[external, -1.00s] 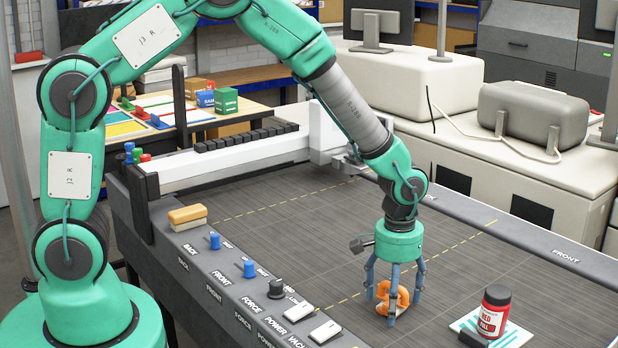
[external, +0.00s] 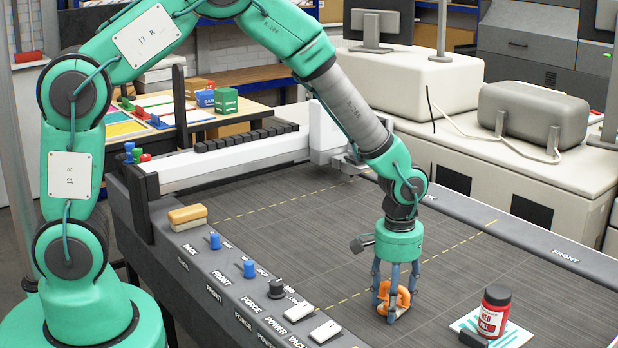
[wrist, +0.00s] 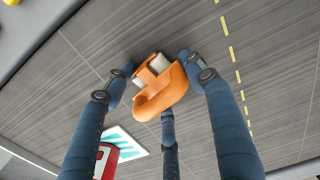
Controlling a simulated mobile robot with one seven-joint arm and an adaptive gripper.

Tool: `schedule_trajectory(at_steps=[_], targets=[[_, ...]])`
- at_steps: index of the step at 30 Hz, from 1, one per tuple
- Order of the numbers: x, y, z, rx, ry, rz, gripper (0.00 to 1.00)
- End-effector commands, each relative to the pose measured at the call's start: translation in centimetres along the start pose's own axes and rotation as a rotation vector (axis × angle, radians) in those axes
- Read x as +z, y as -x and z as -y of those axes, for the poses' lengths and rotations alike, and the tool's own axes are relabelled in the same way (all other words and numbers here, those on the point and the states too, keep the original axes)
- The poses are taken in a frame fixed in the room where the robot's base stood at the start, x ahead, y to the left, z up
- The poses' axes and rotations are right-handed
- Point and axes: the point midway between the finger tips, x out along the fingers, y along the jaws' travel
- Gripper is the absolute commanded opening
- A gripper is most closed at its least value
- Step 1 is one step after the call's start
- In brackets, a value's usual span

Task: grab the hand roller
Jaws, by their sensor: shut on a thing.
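An orange curved object (external: 399,297) with an opening through it lies on the dark grey bed (external: 290,240). In the wrist view the orange object (wrist: 165,92) shows pale grey parts set in its body. It may be the hand roller, but I cannot tell for sure. My gripper (external: 392,308) points down with its three blue fingers closed in around it. In the wrist view my gripper (wrist: 160,85) has fingers at its left, right and near side. The object appears still at bed level. Fingers partly hide it in the external view.
A red jar (external: 494,312) stands on a striped card (external: 512,338) to the right, with a dark piece (external: 473,338) beside it. A control panel with knobs and switches (external: 248,268) edges the bed at left, bearing a yellow block (external: 187,214). The bed behind is clear.

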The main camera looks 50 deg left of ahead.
Motion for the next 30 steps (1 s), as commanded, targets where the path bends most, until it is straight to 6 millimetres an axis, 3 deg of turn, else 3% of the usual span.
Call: schedule_trajectory(at_steps=[8, 13, 30], targets=[[-0.1, 1.5, 0.0, 0.001, 0.000, -0.002, 0.22], [-0.1, 3.7, -0.1, 0.002, 0.000, -0.003, 0.22], [8.5, 4.6, 5.3, 0.000, 0.000, -0.001, 0.22]])
